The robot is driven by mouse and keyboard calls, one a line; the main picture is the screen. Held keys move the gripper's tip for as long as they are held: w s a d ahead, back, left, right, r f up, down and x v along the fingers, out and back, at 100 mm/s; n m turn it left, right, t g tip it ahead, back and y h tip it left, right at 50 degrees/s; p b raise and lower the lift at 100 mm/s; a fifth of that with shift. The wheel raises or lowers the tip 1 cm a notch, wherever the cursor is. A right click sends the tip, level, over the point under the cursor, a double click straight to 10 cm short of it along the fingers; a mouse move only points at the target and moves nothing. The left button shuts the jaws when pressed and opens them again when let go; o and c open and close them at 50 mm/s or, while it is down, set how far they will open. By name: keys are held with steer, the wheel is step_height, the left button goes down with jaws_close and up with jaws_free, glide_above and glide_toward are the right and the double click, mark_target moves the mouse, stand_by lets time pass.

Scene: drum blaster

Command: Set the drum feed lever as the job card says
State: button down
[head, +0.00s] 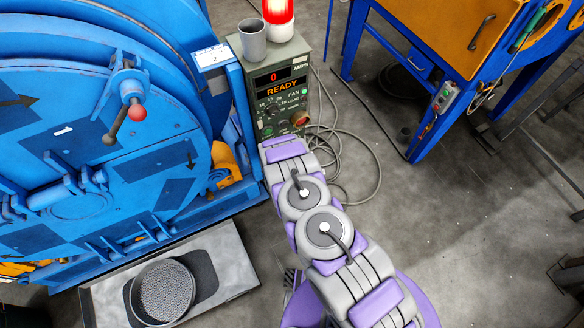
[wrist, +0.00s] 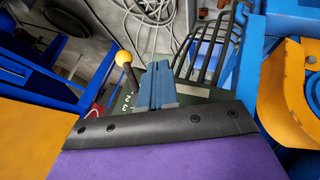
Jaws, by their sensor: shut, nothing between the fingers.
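In the wrist view my gripper (wrist: 157,72) is shut and empty, its two blue-grey fingers side by side. A lever with a yellow ball knob (wrist: 124,57) stands just left of the fingertips, above a dark green plate (wrist: 128,103) with white numerals, partly hidden by my gripper. I cannot tell whether the fingers touch the lever. In the head view the green-grey control box (head: 279,90) reads 0 and READY. My arm's far end is in front of its lower part, and the fingers are hidden there. A small white card (head: 212,57) is on the blue post; its print is too small to read surely.
The blue drum machine (head: 62,131) fills the left, with a red-knobbed handle (head: 137,112). A grey cup (head: 252,40) and lit red beacon (head: 278,10) stand on the box. Cables (head: 345,150) lie right of it. A round pan (head: 162,291) sits below the drum.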

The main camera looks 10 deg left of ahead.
steer(key=w+d+f+b, duration=0.2)
steer(key=w+d+f, duration=0.1)
steer(key=w, duration=0.3)
stand_by(0.3)
stand_by(0.4)
